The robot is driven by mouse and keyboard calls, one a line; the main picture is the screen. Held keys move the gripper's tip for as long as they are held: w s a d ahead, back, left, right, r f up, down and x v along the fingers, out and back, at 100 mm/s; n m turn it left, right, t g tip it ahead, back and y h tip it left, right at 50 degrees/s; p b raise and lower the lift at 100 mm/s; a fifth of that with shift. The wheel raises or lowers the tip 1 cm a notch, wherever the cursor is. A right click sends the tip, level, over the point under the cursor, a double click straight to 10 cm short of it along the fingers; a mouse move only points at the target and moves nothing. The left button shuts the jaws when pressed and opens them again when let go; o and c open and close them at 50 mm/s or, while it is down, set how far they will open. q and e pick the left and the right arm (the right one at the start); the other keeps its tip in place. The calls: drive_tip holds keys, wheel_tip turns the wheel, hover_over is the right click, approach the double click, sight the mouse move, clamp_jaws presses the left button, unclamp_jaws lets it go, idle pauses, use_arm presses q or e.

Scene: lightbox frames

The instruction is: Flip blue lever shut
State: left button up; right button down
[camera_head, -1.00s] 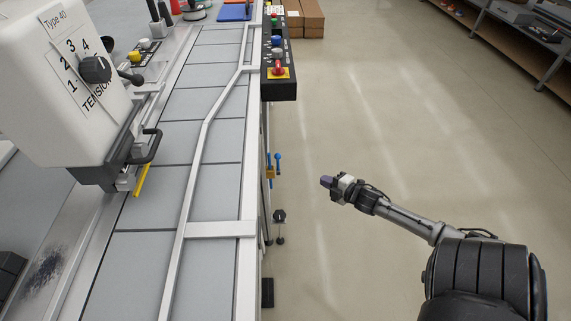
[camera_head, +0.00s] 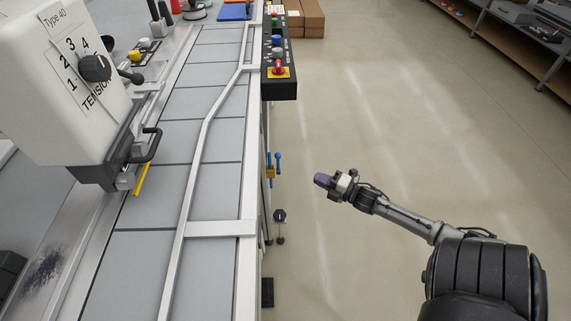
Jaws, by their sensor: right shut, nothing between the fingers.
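Two small blue levers (camera_head: 278,160) stand up side by side on a brass-coloured valve body (camera_head: 270,172) on the right side of the machine, below the table edge. They are small, and I cannot tell their exact setting. My right gripper (camera_head: 321,180) is shut and empty, with purplish fingertips pointing left. It hangs in the open to the right of the levers and a little lower in the picture, apart from them. My left gripper is not in view.
A black control panel (camera_head: 279,88) with a red switch juts from the machine edge above the levers. A black knob (camera_head: 280,216) sits below them. The grey machine table (camera_head: 150,205) with its metal rail fills the left.

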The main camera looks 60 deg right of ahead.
sight(278, 163)
drive_tip(key=w+b, duration=0.6)
drive_tip(key=w, duration=0.7)
drive_tip(key=shift+w, duration=0.35)
drive_tip(key=shift+d, duration=0.1)
